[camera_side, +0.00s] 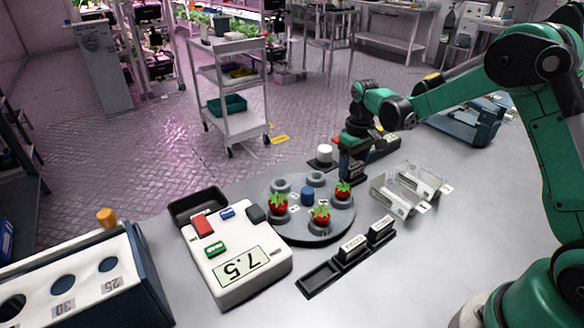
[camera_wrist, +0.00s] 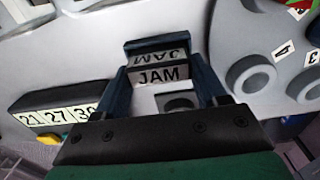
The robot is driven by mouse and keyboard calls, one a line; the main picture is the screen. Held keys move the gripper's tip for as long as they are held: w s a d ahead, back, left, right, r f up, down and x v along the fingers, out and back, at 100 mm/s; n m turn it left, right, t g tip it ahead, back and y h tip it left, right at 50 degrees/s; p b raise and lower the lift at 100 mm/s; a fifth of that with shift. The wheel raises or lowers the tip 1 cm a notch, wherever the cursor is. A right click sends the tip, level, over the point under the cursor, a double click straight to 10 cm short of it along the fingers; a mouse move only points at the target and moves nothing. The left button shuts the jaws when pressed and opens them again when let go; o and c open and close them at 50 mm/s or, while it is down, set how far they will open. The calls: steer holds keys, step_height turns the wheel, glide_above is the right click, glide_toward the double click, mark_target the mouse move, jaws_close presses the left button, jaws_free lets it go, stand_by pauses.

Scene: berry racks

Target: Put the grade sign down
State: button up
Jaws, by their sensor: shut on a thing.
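My gripper (camera_side: 353,170) points down just behind the round turntable. In the wrist view my gripper (camera_wrist: 164,72) has its two dark blue fingers on either side of a small dark grade sign (camera_wrist: 158,74). The sign has a white face reading JAM, with a second, reversed JAM above it. Its underside is hidden, so I cannot tell whether it touches the table. A black sign rack (camera_side: 318,278) lies in front of the turntable, with two white-faced signs (camera_side: 352,248) (camera_side: 381,228) in it and a bare stretch at its near left end.
The turntable (camera_side: 322,236) carries strawberries on ring seats. Clear boxes (camera_side: 398,196) stand to its right. A scale reading 7.5 (camera_side: 232,284) stands at left. A black block numbered 21, 27, 30 (camera_wrist: 62,98) is close beside my gripper. Table front right is clear.

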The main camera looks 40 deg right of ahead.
steer(key=shift+f, duration=0.2)
steer(key=o, duration=1)
steer(key=shift+c, duration=0.2)
step_height(320, 180, up, 11)
steer(key=s+a+r+t, duration=0.1)
steer(key=s+a+t, duration=0.6)
steer(key=s, duration=0.5)
steer(key=shift+s+a, duration=0.35)
steer(key=shift+a, duration=1)
steer(key=shift+r, duration=0.1)
